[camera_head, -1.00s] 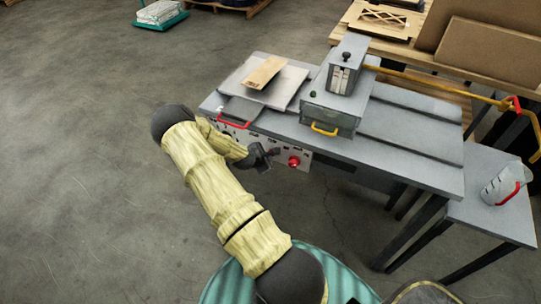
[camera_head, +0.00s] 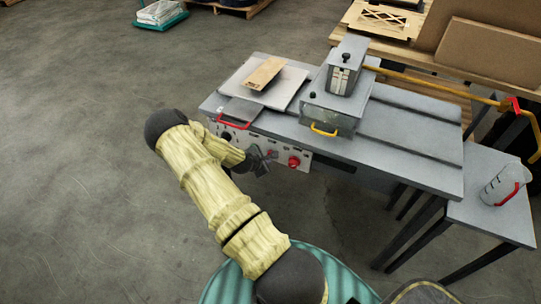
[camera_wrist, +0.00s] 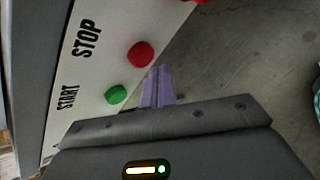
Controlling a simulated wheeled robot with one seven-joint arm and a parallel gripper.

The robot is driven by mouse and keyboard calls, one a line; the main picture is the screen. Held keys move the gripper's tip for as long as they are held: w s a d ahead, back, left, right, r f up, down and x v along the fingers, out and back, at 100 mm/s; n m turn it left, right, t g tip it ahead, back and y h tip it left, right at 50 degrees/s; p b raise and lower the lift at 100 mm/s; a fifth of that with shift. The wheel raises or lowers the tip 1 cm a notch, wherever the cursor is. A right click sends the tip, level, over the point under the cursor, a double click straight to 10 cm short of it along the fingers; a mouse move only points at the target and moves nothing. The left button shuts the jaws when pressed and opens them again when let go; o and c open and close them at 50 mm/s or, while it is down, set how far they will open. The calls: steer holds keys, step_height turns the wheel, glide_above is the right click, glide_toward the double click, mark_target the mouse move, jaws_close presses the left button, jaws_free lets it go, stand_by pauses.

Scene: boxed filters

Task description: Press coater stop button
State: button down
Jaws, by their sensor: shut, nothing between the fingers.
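The coater's white control panel (camera_wrist: 100,60) fills the left of the wrist view. Its red button (camera_wrist: 140,54) lies beside the word STOP, and a green button (camera_wrist: 116,95) lies beside START. My gripper (camera_wrist: 159,70) is shut and empty. In the wrist view its fingertips appear just below and right of the red button; I cannot tell if they touch. In the head view my gripper (camera_head: 266,158) is in front of the coater's front panel and hides part of it.
A larger red knob (camera_head: 294,161) sits right of my gripper on the same panel. A red handle (camera_head: 233,125) and a yellow handle (camera_head: 324,132) stick out of the coater. A side table (camera_head: 490,215) with a jug (camera_head: 500,188) stands at the right. Floor at the left is open.

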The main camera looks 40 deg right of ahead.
steer(key=shift+a, duration=0.1)
steer(key=a, duration=0.1)
steer(key=s+a, duration=0.1)
steer(key=a, duration=0.1)
steer(key=s+a+p, duration=0.1)
steer(key=shift+a, duration=0.25)
stand_by(0.4)
stand_by(0.7)
steer(key=s+a+r+m+y, duration=0.1)
steer(key=a+r+m+y, duration=0.7)
steer(key=a+r, duration=0.9)
steer(key=s+a+r+m, duration=0.6)
steer(key=s+a+r, duration=0.4)
steer(key=r, duration=0.3)
steer(key=shift+s+y, duration=0.3)
steer(key=shift+s, duration=0.2)
